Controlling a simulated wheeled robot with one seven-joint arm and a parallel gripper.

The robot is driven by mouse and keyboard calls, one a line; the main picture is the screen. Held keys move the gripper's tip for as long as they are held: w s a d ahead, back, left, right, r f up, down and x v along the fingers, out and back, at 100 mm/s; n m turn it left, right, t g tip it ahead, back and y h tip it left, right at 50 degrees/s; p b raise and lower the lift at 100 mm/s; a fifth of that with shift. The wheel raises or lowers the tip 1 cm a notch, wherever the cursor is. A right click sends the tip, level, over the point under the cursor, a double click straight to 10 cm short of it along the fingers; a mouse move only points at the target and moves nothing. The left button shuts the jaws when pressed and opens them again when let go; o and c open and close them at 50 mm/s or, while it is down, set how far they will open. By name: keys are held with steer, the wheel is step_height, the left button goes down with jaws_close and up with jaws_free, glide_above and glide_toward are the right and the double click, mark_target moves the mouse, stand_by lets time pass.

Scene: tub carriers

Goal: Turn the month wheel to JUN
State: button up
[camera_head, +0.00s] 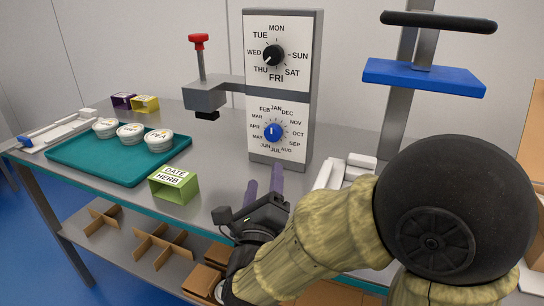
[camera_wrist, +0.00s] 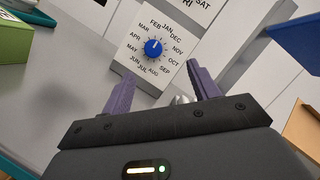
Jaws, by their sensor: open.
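The month wheel is a round blue knob (camera_head: 273,131) on the lower white dial of the upright grey box, ringed by month names. In the wrist view the knob (camera_wrist: 153,48) shows ahead of my fingers. Its small white mark points up toward the FEB and JAN side; I cannot tell which of the two exactly. JUN (camera_wrist: 135,59) is at the lower left of the ring. My gripper (camera_head: 264,180), with purple fingers, is open and empty, in front of and below the dial, apart from the knob. The fingers also show in the wrist view (camera_wrist: 162,80).
Above is a weekday dial with a black knob (camera_head: 273,56). A red-topped stamp arm (camera_head: 205,95) juts left from the box. A green DATE HERB block (camera_head: 174,184) and a teal tray (camera_head: 75,155) with tubs stand left. A blue plate (camera_head: 424,77) hangs right.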

stand_by(0.4)
glide_toward(272, 136)
steer(key=x, duration=0.4)
steer(key=shift+f, duration=0.1)
steer(key=x, duration=0.5)
steer(key=shift+w, duration=0.2)
steer(key=c, duration=1)
